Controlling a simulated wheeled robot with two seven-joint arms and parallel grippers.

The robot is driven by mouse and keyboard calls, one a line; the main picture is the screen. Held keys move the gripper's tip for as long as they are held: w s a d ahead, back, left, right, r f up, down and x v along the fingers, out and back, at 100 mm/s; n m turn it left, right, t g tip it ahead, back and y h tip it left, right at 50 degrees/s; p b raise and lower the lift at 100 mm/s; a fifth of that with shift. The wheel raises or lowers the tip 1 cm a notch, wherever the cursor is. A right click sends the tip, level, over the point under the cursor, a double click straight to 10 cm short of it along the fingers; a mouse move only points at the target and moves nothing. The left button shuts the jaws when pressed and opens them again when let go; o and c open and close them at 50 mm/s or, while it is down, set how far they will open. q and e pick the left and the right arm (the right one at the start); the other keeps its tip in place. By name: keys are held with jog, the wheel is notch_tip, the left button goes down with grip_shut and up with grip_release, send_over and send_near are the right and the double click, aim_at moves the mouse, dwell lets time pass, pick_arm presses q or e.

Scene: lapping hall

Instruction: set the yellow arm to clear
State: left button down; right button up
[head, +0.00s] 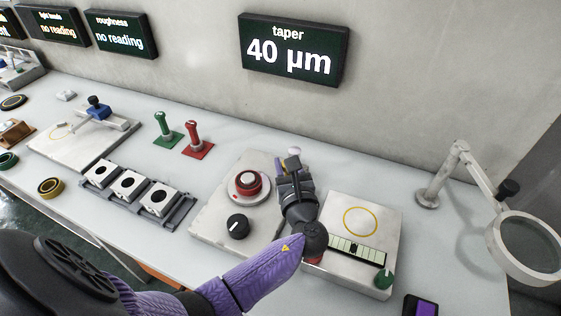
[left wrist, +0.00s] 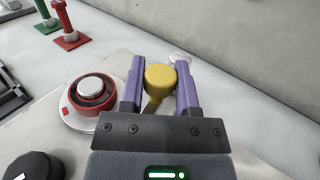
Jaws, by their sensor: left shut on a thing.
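The yellow arm shows in the left wrist view as a round yellow knob (left wrist: 160,77) on a short yellow stem. My left gripper (left wrist: 160,88) is shut on it, with one purple finger on each side of the knob. In the head view my left gripper (head: 291,165) is over the back right part of a pale machine plate (head: 212,220) and hides the yellow arm. I cannot read any mark for clear or tell which setting the arm is at. My right gripper is not in view.
Beside the gripper are a red-ringed round dial (head: 248,184) and a black knob (head: 237,226). A plate with a yellow circle (head: 360,221) stands to the right. A magnifier (head: 527,247) is at far right. A wall display (head: 290,52) reads taper 40 µm.

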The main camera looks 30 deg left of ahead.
pick_arm(q)
jog(key=shift+w+d+n+g+y+b, duration=0.3)
jog(key=shift+d+n+g+y, duration=0.2)
jog(key=shift+n+g+y, duration=0.4)
jog(key=shift+d+g, duration=0.2)
jog(key=shift+g, duration=0.2)
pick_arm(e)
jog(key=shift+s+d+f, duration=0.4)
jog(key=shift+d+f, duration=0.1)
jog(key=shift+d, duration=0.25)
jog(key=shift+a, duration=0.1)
pick_arm(q)
jog(key=c, duration=0.7)
grip_release()
jog(key=shift+c, duration=0.2)
jog(key=o, duration=0.4)
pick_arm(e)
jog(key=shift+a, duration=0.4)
